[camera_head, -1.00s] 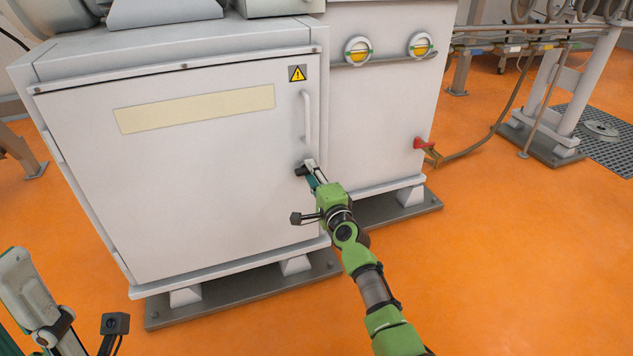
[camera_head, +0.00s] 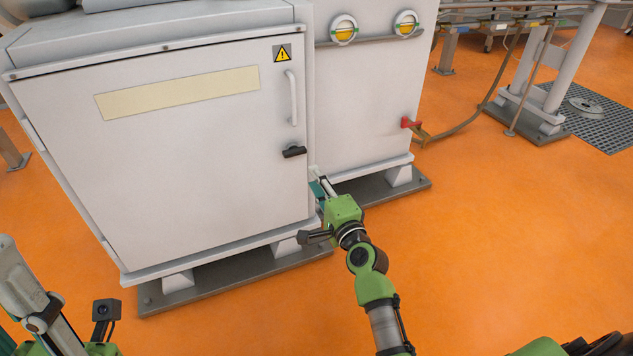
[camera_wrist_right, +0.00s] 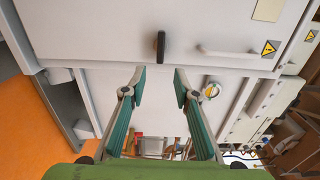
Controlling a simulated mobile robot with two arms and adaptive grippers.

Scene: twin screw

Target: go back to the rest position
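My right gripper (camera_head: 318,180) is in front of the lower right part of the cabinet, below and to the right of the black latch (camera_head: 294,152) on the door. In the right wrist view its two fingers (camera_wrist_right: 159,78) are apart with nothing between them. The latch also shows in the wrist view (camera_wrist_right: 161,46), beyond the fingertips and clear of them. The cabinet door (camera_head: 190,150) looks closed. My left gripper (camera_head: 22,285) shows only in part at the lower left edge of the head view; whether it is open cannot be told.
A white vertical handle (camera_head: 291,98) sits above the latch. A red valve lever (camera_head: 411,123) with a hose is on the cabinet's right side. The cabinet stands on grey base rails (camera_head: 235,282). The orange floor (camera_head: 500,240) at the right is clear.

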